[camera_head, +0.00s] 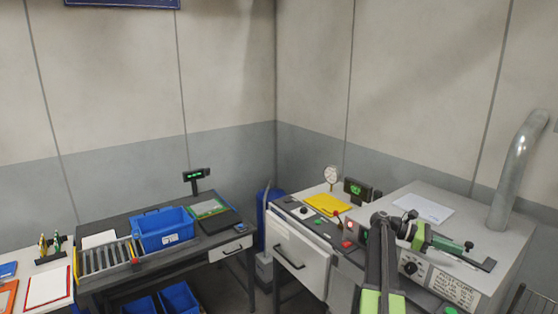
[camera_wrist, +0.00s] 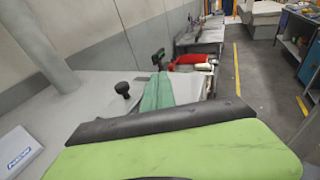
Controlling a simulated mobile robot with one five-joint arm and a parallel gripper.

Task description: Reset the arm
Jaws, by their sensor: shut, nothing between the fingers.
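My arm (camera_head: 380,265), green and black, rises from the bottom right of the head view and bends to the right. My gripper (camera_head: 487,264) is at its end, shut and empty. In the picture it lies in front of the grey cabinet (camera_head: 490,226), close to its top. The gap between them cannot be judged. In the wrist view, a large green and black part of mine (camera_wrist: 180,150) fills the bottom, and the fingertips cannot be made out.
A bent metal pipe (camera_head: 515,170) rises from the cabinet. A panel with a yellow folder (camera_head: 327,204) stands left of it. A dark table (camera_head: 195,252) holds a blue bin (camera_head: 162,229).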

